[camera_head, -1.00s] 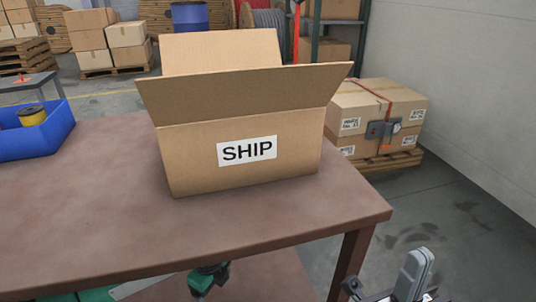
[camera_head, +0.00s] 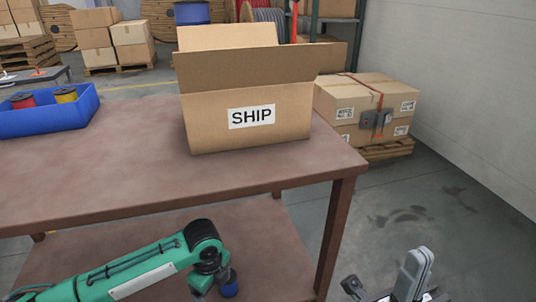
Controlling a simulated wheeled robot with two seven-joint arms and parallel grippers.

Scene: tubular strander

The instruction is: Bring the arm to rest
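My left arm (camera_head: 130,268) is green and comes in from the lower left. It lies in front of the table's lower shelf, with its black joint near the bottom middle. Its end runs down to the bottom edge, and a small dark blue part shows there. The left gripper's fingers are not visible. My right gripper (camera_head: 417,262) is at the bottom right, over the floor and to the right of the table. Its grey fingers look close together, and nothing is visible between them. The view does not show clearly whether they are shut.
An open cardboard box marked SHIP (camera_head: 248,116) stands on the brown table (camera_head: 110,170). A blue bin (camera_head: 45,122) with red and yellow spools sits at the table's left. Strapped cartons (camera_head: 365,105) stand on a pallet behind the table. The floor at right is free.

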